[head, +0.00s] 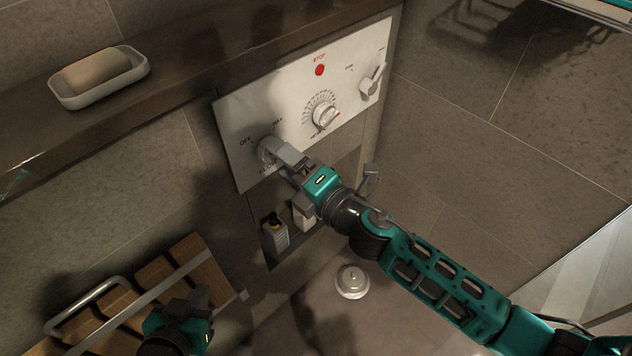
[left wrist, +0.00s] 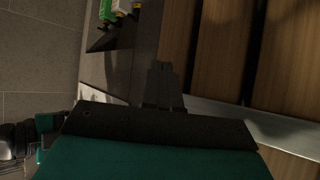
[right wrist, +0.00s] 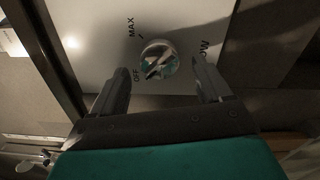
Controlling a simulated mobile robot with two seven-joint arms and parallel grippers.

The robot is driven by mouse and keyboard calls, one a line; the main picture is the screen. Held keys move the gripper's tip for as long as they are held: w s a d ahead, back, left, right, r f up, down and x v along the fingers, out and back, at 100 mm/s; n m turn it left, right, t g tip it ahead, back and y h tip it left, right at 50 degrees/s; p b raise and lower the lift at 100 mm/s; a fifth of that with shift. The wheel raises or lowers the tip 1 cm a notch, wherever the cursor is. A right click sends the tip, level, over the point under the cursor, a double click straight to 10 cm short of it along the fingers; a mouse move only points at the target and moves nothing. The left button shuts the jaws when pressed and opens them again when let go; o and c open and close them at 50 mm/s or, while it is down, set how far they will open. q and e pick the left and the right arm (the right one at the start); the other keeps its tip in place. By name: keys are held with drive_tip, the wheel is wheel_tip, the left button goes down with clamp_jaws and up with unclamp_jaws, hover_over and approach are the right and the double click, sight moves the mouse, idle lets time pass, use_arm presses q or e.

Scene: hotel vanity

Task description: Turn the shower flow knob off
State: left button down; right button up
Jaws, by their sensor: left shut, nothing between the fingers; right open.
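The flow knob (head: 264,151) sits at the lower left of the white control panel (head: 234,122), by the OFF, MAX and FLOW markings. My right gripper (head: 289,158) is in front of the knob and partly hides it in the head view. In the right wrist view the round, shiny knob (right wrist: 158,60) shows between the spread fingers of my right gripper (right wrist: 160,74), with room on both sides. Which mark the knob points to is unclear. My left gripper (head: 193,300) is shut and empty, low at the left; its closed fingers show in the left wrist view (left wrist: 160,80).
The panel also has a middle dial (head: 325,115), a lever knob (head: 373,80) and a red STOP button (head: 320,70). A soap dish (head: 98,91) stands on the ledge. Bottles (head: 274,232) sit in a niche below. A slatted wooden seat (head: 160,283) is near my left gripper.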

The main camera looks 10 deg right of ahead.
drive_tip(key=b+v, duration=0.1)
drive_tip(key=v, duration=0.9)
drive_tip(key=s+d+f+m+g+h+p, duration=0.2)
drive_tip(key=s+d+f+m+h, duration=0.2)
drive_tip(key=m, duration=0.8)
drive_tip(key=s+d+f+m+g+h+p, duration=0.1)
drive_tip(key=s+d+f+m+h, duration=0.3)
drive_tip(key=f+m, duration=0.5)
drive_tip(key=d+m+p, duration=0.1)
drive_tip(key=d+m, duration=0.1)
drive_tip(key=m, duration=0.2)
drive_tip(key=shift+s+d+g+h, duration=0.2)
drive_tip(key=shift+g+h, duration=0.1)
drive_tip(key=shift+g, duration=0.1)
drive_tip(key=shift+r, duration=0.1)
